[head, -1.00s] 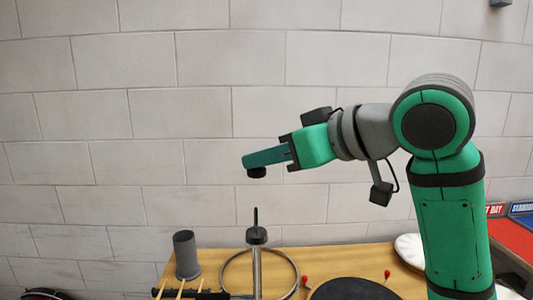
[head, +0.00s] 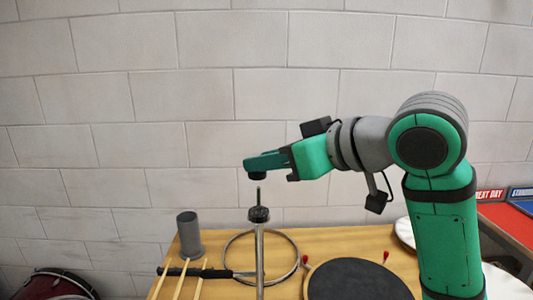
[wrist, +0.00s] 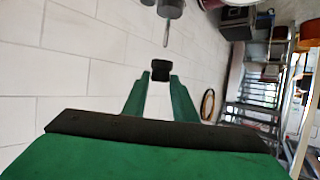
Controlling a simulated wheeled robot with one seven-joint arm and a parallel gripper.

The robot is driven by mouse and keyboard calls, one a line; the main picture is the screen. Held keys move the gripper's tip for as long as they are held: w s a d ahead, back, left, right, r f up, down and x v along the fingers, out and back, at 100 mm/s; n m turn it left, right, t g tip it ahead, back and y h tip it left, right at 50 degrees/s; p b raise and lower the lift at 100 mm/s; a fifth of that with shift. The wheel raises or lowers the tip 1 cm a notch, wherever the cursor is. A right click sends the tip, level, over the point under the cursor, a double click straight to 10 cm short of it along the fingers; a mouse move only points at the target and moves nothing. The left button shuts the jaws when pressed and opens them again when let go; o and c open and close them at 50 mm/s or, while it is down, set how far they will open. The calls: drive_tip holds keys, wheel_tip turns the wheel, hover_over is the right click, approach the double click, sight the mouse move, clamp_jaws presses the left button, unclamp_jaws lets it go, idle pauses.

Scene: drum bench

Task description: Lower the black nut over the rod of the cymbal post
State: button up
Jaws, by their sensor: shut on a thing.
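The black nut (head: 257,176) is pinched at the tips of my green gripper (head: 258,163), on its underside. In the wrist view the nut (wrist: 160,70) sits between the two fingertips (wrist: 160,77). The cymbal post (head: 260,252) stands upright on the bench, with a black seat and a thin dark rod (head: 258,196) on top. In the head view the nut is just above the rod's tip, with a small gap. The rod (wrist: 166,35) also shows in the wrist view, beyond the nut and apart from it. The nut's hole is hidden.
A wooden bench (head: 335,242) carries a grey cup (head: 188,235), drumsticks (head: 183,280), a metal hoop (head: 292,239) around the post's foot in the picture, and a dark round pad (head: 355,282). The air around the post's top is clear.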

drive_tip(key=shift+f, duration=3.35)
drive_tip(key=shift+f, duration=0.1)
drive_tip(key=o, duration=1.1)
drive_tip(key=v, duration=1)
drive_tip(key=shift+s+d, duration=0.2)
drive_tip(key=shift+s, duration=0.05)
